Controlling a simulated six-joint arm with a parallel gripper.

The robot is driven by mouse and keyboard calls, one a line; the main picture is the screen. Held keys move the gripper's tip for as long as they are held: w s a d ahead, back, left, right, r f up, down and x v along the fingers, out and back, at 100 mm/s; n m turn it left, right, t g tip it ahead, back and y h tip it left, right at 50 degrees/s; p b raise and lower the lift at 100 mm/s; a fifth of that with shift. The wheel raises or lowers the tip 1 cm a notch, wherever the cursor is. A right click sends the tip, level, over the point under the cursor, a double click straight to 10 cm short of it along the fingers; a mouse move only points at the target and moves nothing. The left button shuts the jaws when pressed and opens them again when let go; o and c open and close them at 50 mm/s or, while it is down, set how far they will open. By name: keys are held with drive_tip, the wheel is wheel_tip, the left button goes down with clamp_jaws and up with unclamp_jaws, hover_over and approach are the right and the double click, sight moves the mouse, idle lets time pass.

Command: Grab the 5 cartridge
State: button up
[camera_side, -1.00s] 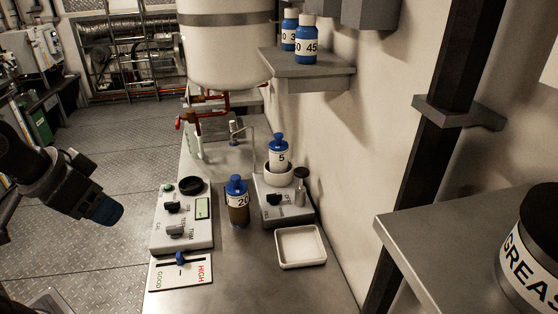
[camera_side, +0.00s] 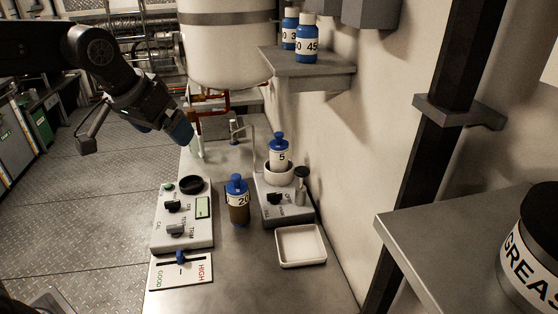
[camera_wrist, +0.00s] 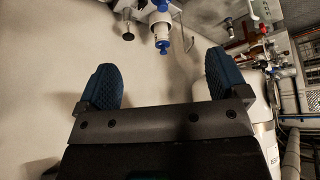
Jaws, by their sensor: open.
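The 5 cartridge (camera_side: 278,155) is a white bottle with a blue cap and a "5" label. It stands upright in a white round cup (camera_side: 278,176) on a grey device with a black knob. My gripper (camera_side: 181,131) is in the air to the left of it, clear of the bench and apart from the cartridge. In the wrist view its two blue pads (camera_wrist: 160,88) are spread wide with nothing between them. A blue-capped white bottle (camera_wrist: 162,35) shows beyond the pads there; its label cannot be read.
The 20 cartridge (camera_side: 238,201) stands in front of the 5 cartridge, beside a control box (camera_side: 183,238). An empty white tray (camera_side: 301,246) lies at the right. More bottles (camera_side: 306,40) sit on the wall shelf (camera_side: 310,72). A large tank (camera_side: 229,50) and red pipes are behind.

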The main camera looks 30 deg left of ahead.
drive_tip(key=w+f, duration=0.2)
drive_tip(key=w, duration=1.5)
drive_tip(key=n, duration=0.1)
approach(278, 142)
drive_tip(key=shift+t+y, duration=0.3)
drive_tip(key=shift+y, duration=0.1)
drive_tip(key=x, duration=0.5)
drive_tip(key=shift+w+d+f, duration=0.1)
drive_tip(key=shift+d+f, duration=0.25)
drive_tip(key=shift+x, duration=2.7)
drive_tip(key=shift+s, duration=0.25)
drive_tip(key=c, duration=1.4)
drive_tip(key=shift+c, duration=0.2)
